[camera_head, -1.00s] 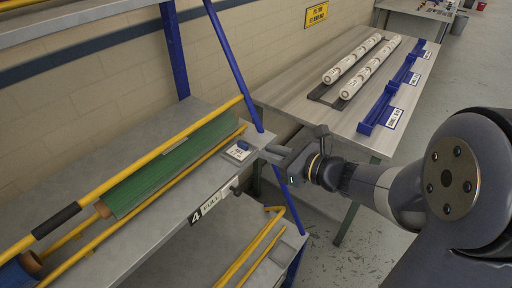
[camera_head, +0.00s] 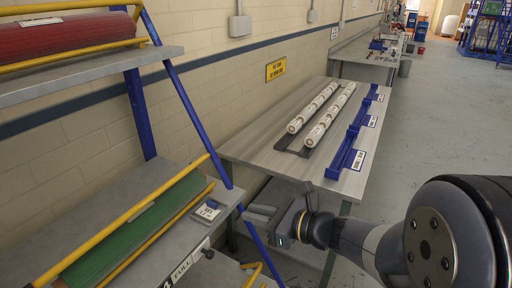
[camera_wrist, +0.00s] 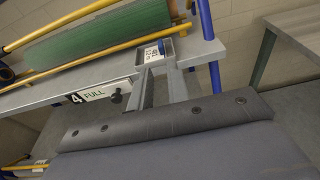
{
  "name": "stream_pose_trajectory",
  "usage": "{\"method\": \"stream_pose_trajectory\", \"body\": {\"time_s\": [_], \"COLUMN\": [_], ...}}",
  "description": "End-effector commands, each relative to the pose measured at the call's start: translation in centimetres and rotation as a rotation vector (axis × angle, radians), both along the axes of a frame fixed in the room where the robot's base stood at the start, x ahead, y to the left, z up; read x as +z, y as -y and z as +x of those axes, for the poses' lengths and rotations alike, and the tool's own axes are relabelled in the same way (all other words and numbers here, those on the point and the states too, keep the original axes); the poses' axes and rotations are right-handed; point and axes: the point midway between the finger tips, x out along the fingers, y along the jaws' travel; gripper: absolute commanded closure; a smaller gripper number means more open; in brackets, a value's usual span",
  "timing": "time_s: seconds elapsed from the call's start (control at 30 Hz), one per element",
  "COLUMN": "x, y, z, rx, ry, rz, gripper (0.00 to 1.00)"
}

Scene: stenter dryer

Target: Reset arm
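My gripper (camera_head: 258,214) reaches in from the right in the head view, pointing left toward the shelf rack. In the wrist view my gripper (camera_wrist: 160,78) shows two grey fingers apart with nothing held between them. Its tips are near the front edge of the grey shelf (camera_wrist: 100,82). A small tray with a label and a blue item (camera_head: 207,211) sits at that shelf's right end, just beyond the fingertips. The tray also shows in the wrist view (camera_wrist: 153,52). Whether the fingers touch the shelf or tray, I cannot tell.
A green roll (camera_head: 135,228) lies between yellow rails on the shelf, with a red roll (camera_head: 65,35) above. A blue upright (camera_head: 190,100) stands close to my gripper. A table (camera_head: 240,148) holds white rolls (camera_head: 315,108) and blue holders (camera_head: 352,135). Floor at right is clear.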

Motion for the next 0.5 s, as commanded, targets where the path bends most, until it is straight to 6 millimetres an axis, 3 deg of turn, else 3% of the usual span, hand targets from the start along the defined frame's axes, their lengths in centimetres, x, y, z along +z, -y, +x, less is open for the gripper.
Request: {"method": "stream_pose_trajectory", "body": {"time_s": [0.5], "x": [-1.7], "y": [-7.3], "z": [4.1], "rx": [0.005], "ry": [-0.002], "rz": [0.000], "gripper": [0.83]}}
